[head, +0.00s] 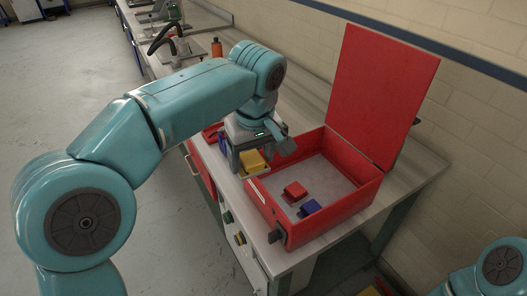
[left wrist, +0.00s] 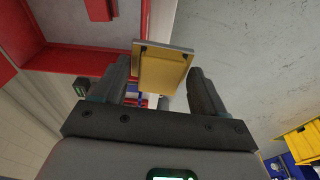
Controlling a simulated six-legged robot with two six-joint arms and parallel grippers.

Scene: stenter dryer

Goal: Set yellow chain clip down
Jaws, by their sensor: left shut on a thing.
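The yellow chain clip (head: 252,161) is held in my left gripper (head: 257,152), just above the bench beside the near left wall of the open red box (head: 335,224). In the left wrist view the clip (left wrist: 163,72) sits between the two fingers of the gripper (left wrist: 160,82), its flat yellow face towards the camera. A red clip (head: 295,191) and a blue clip (head: 310,208) lie on the grey floor of the box. My right gripper is outside the views; only part of that arm shows.
The box lid (head: 380,90) stands open at the back right. A blue item (head: 222,143) and a red item lie behind my left gripper, partly hidden. An orange bottle (head: 217,47) stands farther along the bench (head: 413,186). The box floor has free room at its back.

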